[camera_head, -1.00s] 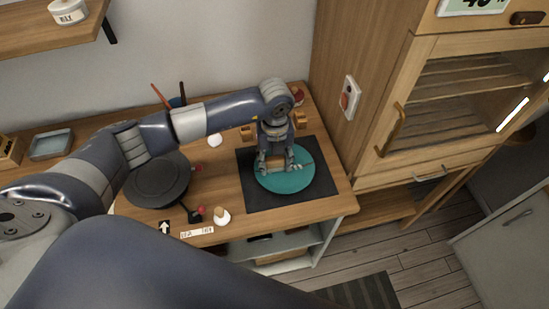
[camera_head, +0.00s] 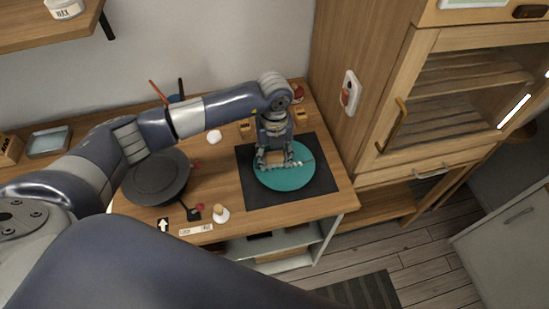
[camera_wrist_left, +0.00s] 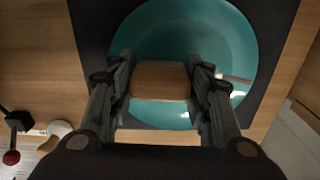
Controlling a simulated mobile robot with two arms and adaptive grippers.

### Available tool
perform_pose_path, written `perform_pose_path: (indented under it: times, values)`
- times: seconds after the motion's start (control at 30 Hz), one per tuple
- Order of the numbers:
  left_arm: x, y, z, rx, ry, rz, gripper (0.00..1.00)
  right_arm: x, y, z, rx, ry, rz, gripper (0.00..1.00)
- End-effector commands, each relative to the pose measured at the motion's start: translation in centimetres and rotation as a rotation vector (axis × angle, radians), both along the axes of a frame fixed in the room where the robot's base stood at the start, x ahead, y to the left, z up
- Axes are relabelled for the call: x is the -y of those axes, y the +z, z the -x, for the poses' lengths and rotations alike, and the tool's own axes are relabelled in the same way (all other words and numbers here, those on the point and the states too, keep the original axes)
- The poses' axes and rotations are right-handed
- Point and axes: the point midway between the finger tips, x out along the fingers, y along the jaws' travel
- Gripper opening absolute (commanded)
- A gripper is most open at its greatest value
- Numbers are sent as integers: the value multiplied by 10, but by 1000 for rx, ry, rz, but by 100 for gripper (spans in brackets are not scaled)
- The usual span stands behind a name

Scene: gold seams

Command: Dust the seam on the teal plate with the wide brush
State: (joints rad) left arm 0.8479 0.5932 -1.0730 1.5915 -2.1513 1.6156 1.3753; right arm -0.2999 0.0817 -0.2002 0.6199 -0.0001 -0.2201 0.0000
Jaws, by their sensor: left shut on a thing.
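The teal plate (camera_head: 285,181) lies on a dark square mat on the wooden counter; it also shows in the left wrist view (camera_wrist_left: 165,25). My left gripper (camera_head: 275,164) is over the plate, pointing down. In the left wrist view my left gripper (camera_wrist_left: 160,68) is shut on a wooden block, which I take as the wide brush (camera_wrist_left: 160,82). Its bristles are hidden below it, so I cannot tell whether they touch the plate. A thin brownish line with pale glints, likely the seam (camera_wrist_left: 236,78), shows right of the gripper. My right gripper is out of view.
The dark mat (camera_head: 262,198) borders the plate. A black round turntable (camera_head: 155,180) stands to the left. A small white pot with a wooden knob (camera_head: 220,214) is near the front edge. A wooden cabinet (camera_head: 390,80) rises close on the right.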

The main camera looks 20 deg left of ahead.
Motion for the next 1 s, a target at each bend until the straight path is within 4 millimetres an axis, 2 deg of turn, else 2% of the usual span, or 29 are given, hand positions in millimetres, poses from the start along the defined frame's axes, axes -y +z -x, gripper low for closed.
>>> perform_pose_path:
  times: [0.17, 0.57, 1.0]
  values:
    - [0, -1, -3, 1, 0, 1, 26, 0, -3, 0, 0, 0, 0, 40]
    - [18, 0, 0, 1, 0, 0, 26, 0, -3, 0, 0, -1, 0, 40]
    - [28, 0, -14, 0, 0, 0, 26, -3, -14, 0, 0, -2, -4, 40]
